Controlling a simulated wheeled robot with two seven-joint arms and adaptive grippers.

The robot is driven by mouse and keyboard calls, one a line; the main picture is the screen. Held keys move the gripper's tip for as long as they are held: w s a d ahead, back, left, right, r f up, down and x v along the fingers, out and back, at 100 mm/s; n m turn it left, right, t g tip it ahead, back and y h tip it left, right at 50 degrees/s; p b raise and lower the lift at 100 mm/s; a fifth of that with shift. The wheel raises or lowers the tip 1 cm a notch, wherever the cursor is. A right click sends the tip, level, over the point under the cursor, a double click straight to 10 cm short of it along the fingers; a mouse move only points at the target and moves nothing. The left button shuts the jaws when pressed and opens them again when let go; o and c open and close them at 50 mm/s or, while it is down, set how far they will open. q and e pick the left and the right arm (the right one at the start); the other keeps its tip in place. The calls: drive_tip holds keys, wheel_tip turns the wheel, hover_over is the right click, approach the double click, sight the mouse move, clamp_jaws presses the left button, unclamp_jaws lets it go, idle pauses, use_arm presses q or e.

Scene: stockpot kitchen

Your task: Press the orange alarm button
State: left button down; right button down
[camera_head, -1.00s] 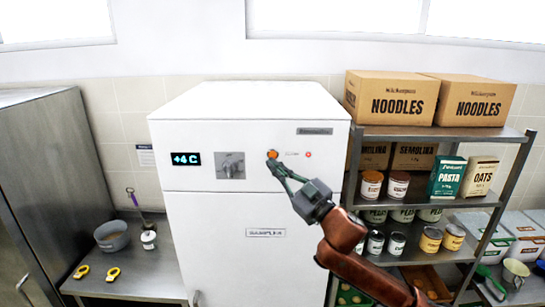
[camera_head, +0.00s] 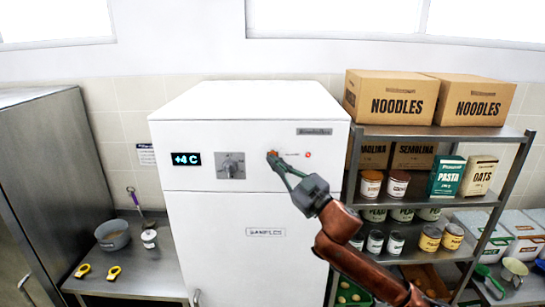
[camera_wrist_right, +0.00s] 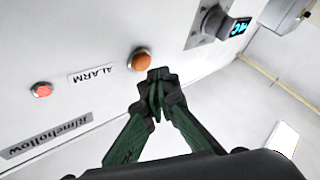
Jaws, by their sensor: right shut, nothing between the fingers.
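The orange alarm button (camera_wrist_right: 139,60) is a round knob on the white cabinet's front, beside the "ALARM" label (camera_wrist_right: 91,75). In the head view the button (camera_head: 272,153) is partly covered by my fingertips and looks darker. My right gripper (camera_head: 273,160) is shut and empty, its tips right at the button. In the right wrist view the shut fingertips (camera_wrist_right: 158,77) appear just beside and below the button. I cannot tell whether they touch it. My left gripper is not in view.
A small red light (camera_head: 308,155) sits right of the button. A dial (camera_head: 231,166) and a +4 C display (camera_head: 186,159) are to the left. A steel shelf (camera_head: 445,133) with cans and boxes stands close on the right, behind my right arm.

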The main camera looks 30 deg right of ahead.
idle(0.8)
drive_tip(key=shift+w+d, duration=0.2)
drive_tip(key=shift+w, duration=0.15)
drive_tip(key=shift+w+d+p, duration=0.25)
drive_tip(key=shift+w+p, duration=0.1)
drive_tip(key=shift+p, duration=0.15)
idle(0.6)
drive_tip(key=shift+s, duration=0.1)
idle(0.3)
drive_tip(key=shift+s+a, duration=0.4)
drive_tip(key=shift+s, duration=0.2)
drive_tip(key=s+a, duration=0.1)
drive_tip(key=s, duration=0.2)
drive_tip(key=s+a, duration=0.1)
drive_tip(key=shift+s+a, duration=0.15)
drive_tip(key=shift+a, duration=0.2)
idle(0.7)
